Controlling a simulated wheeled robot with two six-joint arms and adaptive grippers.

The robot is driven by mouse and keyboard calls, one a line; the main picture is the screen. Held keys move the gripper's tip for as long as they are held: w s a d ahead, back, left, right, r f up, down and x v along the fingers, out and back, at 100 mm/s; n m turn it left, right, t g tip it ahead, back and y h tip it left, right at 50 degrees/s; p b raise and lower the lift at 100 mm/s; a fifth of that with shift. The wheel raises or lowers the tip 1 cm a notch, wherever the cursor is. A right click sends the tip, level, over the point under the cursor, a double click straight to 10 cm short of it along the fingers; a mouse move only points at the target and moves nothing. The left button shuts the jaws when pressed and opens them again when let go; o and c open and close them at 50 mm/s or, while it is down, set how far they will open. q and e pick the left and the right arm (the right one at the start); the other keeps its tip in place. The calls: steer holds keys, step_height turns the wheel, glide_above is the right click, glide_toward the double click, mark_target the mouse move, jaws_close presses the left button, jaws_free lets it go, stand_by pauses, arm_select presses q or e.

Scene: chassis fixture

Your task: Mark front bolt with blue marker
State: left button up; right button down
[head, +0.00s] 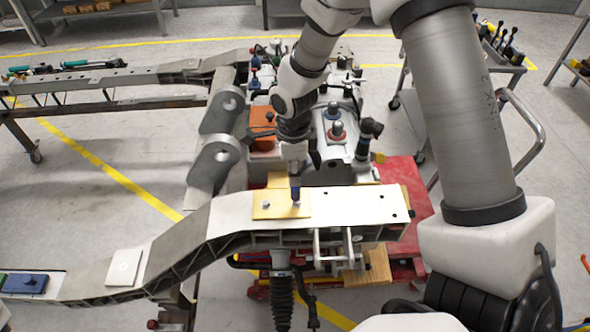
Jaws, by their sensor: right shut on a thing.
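My right gripper (294,165) reaches down over the pale chassis beam and is shut on the blue marker (295,186), which points down, close to upright. No blue mark is discernible on either bolt. My left gripper is not in view.
The chassis beam (350,205) runs across the front, with a white pad (125,266) and a dark blue box (24,284) at lower left. A red stand (418,205) is behind it. Machinery with knobs (336,130) stands behind the gripper.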

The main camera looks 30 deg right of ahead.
steer(key=shift+w+r+p, duration=0.1)
steer(key=shift+r+p, duration=2.15)
steer(key=shift+r, duration=0.75)
